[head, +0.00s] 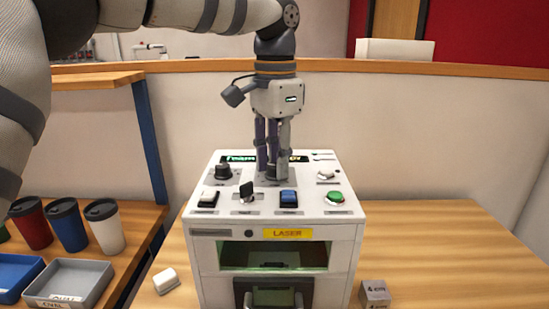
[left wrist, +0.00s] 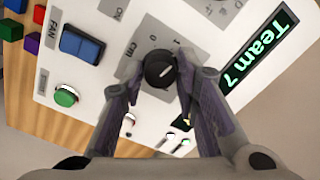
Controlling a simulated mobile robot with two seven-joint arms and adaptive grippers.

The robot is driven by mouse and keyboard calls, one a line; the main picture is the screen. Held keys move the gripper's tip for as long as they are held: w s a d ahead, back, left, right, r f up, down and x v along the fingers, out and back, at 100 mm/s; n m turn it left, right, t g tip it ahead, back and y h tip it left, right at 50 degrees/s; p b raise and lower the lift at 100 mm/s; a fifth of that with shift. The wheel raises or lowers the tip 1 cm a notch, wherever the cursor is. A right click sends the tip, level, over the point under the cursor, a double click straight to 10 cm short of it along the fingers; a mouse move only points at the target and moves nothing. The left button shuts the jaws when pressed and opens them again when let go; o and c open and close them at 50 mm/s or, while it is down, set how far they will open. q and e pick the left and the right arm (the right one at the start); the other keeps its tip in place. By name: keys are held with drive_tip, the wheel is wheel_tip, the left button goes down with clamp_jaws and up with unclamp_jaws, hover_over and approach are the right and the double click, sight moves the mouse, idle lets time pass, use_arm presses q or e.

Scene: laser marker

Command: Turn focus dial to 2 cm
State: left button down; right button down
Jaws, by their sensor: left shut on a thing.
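The white laser marker box (head: 205,232) stands on the wooden table with a sloped control panel on top. My left gripper (head: 272,176) points straight down at the back middle of the panel. Its two fingers are shut on the black round focus dial (left wrist: 158,69), one on each side. The dial has a short white pointer line. Grey print around it shows digits and "cm", but I cannot read the pointer's setting for certain. In the left wrist view the gripper (left wrist: 157,80) frames the dial. My right gripper is not in view.
Near the gripper are another black knob (head: 222,171), a black switch (head: 246,191), a white rocker (head: 208,197), a blue rocker (head: 288,197) and a green button (head: 335,197). Cups and trays (head: 88,283) are at left. A small metal cube (head: 375,293) sits right of the box.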

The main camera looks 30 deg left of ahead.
sight(275, 165)
use_arm(q)
drive_tip(key=m, duration=0.6)
idle(0.6)
drive_tip(key=c, duration=1.2)
unclamp_jaws()
wheel_tip(275, 165, up, 12)
